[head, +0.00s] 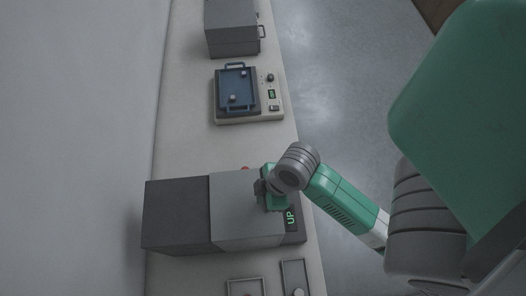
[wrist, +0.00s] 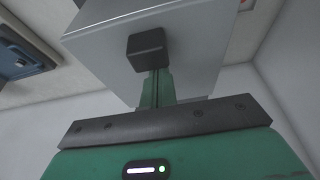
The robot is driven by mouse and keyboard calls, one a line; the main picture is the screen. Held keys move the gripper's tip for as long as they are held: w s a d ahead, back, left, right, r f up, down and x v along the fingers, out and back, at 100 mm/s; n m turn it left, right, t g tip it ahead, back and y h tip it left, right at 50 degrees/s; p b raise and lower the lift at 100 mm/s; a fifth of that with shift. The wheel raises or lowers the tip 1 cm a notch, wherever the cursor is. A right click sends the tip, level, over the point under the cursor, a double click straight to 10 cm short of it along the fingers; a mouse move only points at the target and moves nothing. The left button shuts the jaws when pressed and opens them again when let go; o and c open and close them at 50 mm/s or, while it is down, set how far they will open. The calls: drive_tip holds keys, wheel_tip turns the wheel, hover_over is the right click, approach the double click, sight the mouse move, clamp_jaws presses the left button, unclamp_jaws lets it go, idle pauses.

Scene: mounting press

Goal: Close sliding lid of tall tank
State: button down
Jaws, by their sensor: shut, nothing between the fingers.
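The tall tank is a box-shaped unit with a dark grey block (head: 176,215) on the left and a lighter grey block (head: 238,228) on the right. I cannot tell for certain which part is the sliding lid. In the wrist view, the lighter grey block (wrist: 195,48) fills the upper middle and carries a black knob (wrist: 147,48). My gripper (head: 266,196) is at the right side of the lighter block. In the wrist view, its green fingers (wrist: 154,78) are shut and empty, with their tips at the knob. I cannot tell whether they touch it.
A panel reading "UP" (head: 291,217) sits on the unit's right side. A device with a blue tray (head: 236,90) stands farther back, with a grey box (head: 230,28) behind it. Two small frames (head: 246,287) lie in front. The wall runs along the left.

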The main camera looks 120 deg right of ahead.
drive_tip(key=shift+s+f, duration=0.1)
drive_tip(key=shift+s, duration=0.2)
drive_tip(key=shift+r, duration=0.25)
drive_tip(key=shift+s+a+r+b, duration=0.2)
drive_tip(key=shift+s+r+b, duration=0.1)
drive_tip(key=shift+s+r, duration=0.2)
drive_tip(key=shift+s+a+r+b, duration=0.2)
drive_tip(key=shift+s+r+b, duration=0.15)
drive_tip(key=shift+r, duration=0.2)
drive_tip(key=s+a, duration=0.4)
drive_tip(key=s, duration=0.5)
drive_tip(key=shift+s+a+r+b, duration=0.2)
drive_tip(key=shift+s+b, duration=0.1)
drive_tip(key=shift+s, duration=0.05)
